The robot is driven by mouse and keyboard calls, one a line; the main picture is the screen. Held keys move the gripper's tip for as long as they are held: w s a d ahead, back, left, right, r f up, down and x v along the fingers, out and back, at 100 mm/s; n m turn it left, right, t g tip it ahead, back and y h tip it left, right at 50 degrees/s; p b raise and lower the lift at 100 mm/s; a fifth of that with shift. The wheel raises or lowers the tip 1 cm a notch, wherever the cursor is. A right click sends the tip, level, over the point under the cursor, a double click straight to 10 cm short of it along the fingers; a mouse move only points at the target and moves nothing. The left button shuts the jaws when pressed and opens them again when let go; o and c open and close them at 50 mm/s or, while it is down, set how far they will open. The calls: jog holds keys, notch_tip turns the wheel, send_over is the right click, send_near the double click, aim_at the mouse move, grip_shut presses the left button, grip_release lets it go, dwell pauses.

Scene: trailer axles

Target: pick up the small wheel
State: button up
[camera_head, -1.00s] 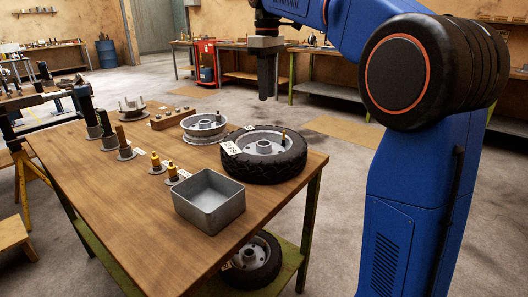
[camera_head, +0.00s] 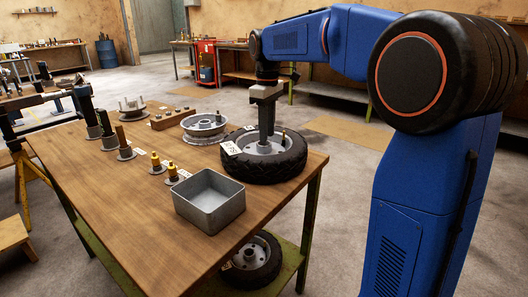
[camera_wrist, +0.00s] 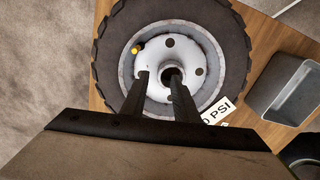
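A wheel with a black treaded tyre (camera_head: 285,168) and a pale grey rim lies flat on the wooden table. It fills the upper part of the wrist view (camera_wrist: 236,50), with a raised hub, bolt holes and a yellow-tipped stud. Another wheel (camera_head: 262,268), looking smaller, is on the shelf under the table, partly hidden by the tabletop. My gripper (camera_head: 266,142) points down over the hub of the tabletop wheel. In the wrist view its two fingers (camera_wrist: 158,78) are apart at the hub; contact cannot be told.
A grey metal tray (camera_head: 190,212) stands in front of the tabletop wheel. A bare rim (camera_head: 203,125) is behind it. A white PSI tag (camera_wrist: 217,112) is by the tyre. Yellow-topped parts (camera_head: 156,160) and upright posts stand to the left. The table's front left (camera_head: 120,220) is clear.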

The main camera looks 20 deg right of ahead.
jog(key=shift+f, duration=1.5)
jog(key=shift+r, duration=0.1)
grip_shut()
